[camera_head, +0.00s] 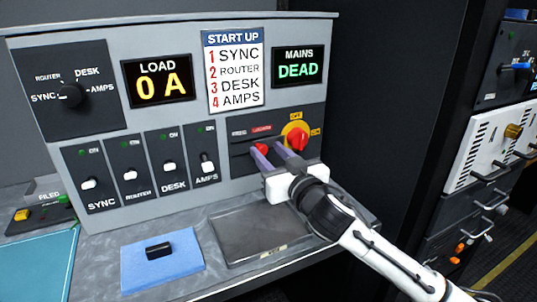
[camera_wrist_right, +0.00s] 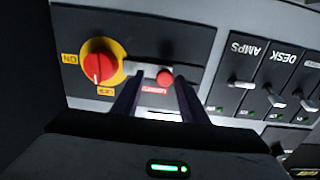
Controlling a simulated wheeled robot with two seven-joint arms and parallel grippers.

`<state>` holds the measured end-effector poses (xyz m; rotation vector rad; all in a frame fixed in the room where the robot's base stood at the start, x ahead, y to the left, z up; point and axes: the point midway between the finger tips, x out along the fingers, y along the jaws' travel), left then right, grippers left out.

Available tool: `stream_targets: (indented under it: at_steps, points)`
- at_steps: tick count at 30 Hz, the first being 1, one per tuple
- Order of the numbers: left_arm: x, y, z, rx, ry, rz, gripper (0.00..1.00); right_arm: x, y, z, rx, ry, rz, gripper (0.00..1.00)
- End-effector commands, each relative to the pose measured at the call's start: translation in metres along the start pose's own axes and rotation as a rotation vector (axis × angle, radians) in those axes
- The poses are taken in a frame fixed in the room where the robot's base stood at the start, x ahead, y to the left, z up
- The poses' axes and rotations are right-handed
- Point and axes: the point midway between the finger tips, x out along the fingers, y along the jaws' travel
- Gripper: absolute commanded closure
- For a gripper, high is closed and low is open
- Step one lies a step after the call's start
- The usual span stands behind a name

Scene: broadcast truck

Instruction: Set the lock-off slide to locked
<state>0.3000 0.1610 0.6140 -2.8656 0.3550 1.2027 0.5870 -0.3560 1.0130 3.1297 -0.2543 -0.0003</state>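The lock-off slide has a red knob (camera_head: 262,148) on the dark right-hand panel of the console, below a red label whose small text I cannot read surely. My right gripper (camera_head: 265,146) is open at the panel, its two purple fingers reaching toward the knob. In the right wrist view, which is upside down, the knob (camera_wrist_right: 165,76) shows between the open fingertips (camera_wrist_right: 159,80), closer to the right finger; contact cannot be told. A pale slot runs left from it there. My left gripper is not in view.
A red rotary switch (camera_head: 297,139) on a yellow plate sits just right of the slide, its pointer toward OFF. Several toggle switches, including AMPS (camera_head: 207,163), line the left. The displays read LOAD 0 A (camera_head: 158,80) and MAINS DEAD (camera_head: 298,66). A blue pad (camera_head: 185,270) lies on the desk.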

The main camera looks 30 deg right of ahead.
Motion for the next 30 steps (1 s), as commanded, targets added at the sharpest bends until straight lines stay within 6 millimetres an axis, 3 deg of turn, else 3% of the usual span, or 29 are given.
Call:
stream_targets:
  at_steps: [11,24,30]
  points:
    - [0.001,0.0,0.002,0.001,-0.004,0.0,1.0,-0.006,-0.002,0.001,0.002,-0.001,-0.005,0.61]
    - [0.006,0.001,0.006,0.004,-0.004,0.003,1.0,-0.082,-0.001,0.002,0.002,-0.003,-0.003,0.61]
    - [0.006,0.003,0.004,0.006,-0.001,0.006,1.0,-0.101,-0.001,0.001,0.001,-0.001,-0.003,0.61]
